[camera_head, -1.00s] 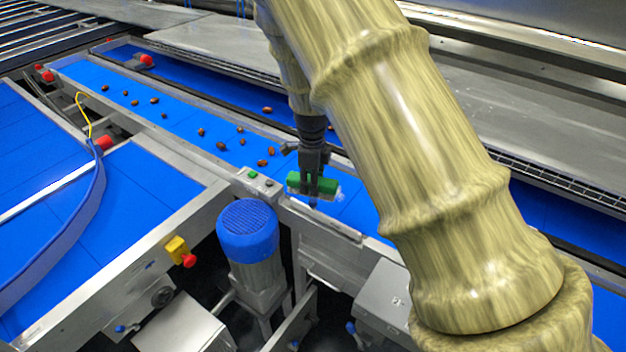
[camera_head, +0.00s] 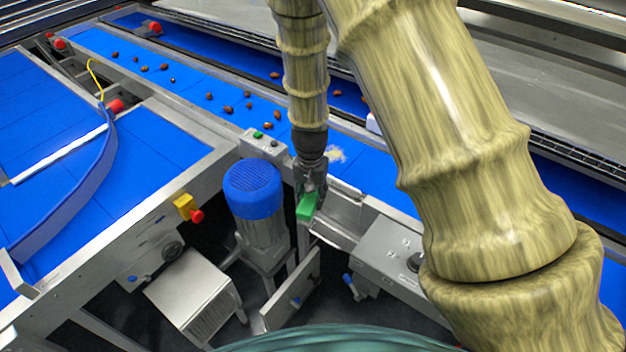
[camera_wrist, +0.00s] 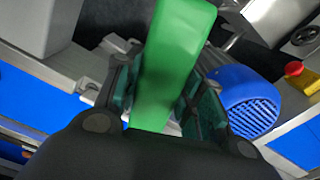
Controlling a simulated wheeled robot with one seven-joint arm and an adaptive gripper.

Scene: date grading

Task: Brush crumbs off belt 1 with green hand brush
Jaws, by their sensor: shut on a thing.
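The green hand brush (camera_head: 307,206) is held in my gripper (camera_head: 311,188), low at the near edge of the belt beside the blue-capped motor. In the wrist view the green brush (camera_wrist: 172,62) stands between my two fingers (camera_wrist: 160,110), which are shut on it; its bristles are not clear to see. A pale patch of crumbs (camera_head: 337,155) lies on the blue belt (camera_head: 372,172), just behind and right of my wrist. Several brown dates (camera_head: 229,109) lie further left along the same belt.
The blue motor (camera_head: 252,190) stands left of my gripper. A control box with green and red buttons (camera_head: 262,143) sits on the frame. A yellow and red emergency stop (camera_head: 187,208) is at left. A grey box (camera_head: 395,250) is at right.

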